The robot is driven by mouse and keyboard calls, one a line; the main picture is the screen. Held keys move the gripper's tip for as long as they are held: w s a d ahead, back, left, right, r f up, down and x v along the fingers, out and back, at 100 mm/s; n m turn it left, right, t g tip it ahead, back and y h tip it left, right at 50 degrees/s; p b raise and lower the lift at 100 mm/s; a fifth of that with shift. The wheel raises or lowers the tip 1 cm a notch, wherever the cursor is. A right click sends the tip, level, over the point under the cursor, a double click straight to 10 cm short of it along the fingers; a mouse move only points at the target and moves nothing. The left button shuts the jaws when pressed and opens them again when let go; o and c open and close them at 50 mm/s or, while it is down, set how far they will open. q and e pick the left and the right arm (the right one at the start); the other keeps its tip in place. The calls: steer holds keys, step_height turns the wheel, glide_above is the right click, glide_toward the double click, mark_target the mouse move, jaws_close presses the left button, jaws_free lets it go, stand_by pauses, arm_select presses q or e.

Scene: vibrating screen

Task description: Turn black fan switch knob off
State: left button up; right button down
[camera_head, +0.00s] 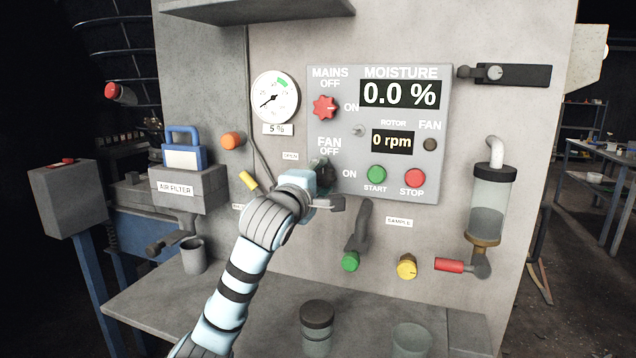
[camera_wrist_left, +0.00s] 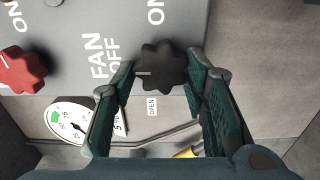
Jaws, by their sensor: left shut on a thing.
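The black fan knob (camera_wrist_left: 162,66) is a lobed dial on the grey control panel (camera_head: 437,188). In the left wrist view it sits between the two fingertips of my left gripper (camera_wrist_left: 163,76), which is shut on it. A short pale mark on the knob's left edge faces the FAN OFF lettering (camera_wrist_left: 104,58); the ON lettering (camera_wrist_left: 156,12) is above the knob in that view. In the head view my left gripper (camera_head: 318,182) reaches the panel's lower left and hides most of the knob. My right gripper is not in view.
A red mains knob (camera_head: 325,107) is above on the panel. The green start button (camera_head: 377,174) and red stop button (camera_head: 415,178) are to the right. A dial gauge (camera_head: 274,97) is up left. The displays read 0.0 % and 0 rpm. Valve handles stick out below.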

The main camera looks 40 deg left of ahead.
arm_select(q)
steer(key=shift+w+f, duration=0.1)
steer(key=shift+f, duration=0.2)
steer(key=o, duration=1.1)
steer(key=shift+r, duration=0.15)
steer(key=v, duration=1.2)
steer(key=shift+w, duration=0.1)
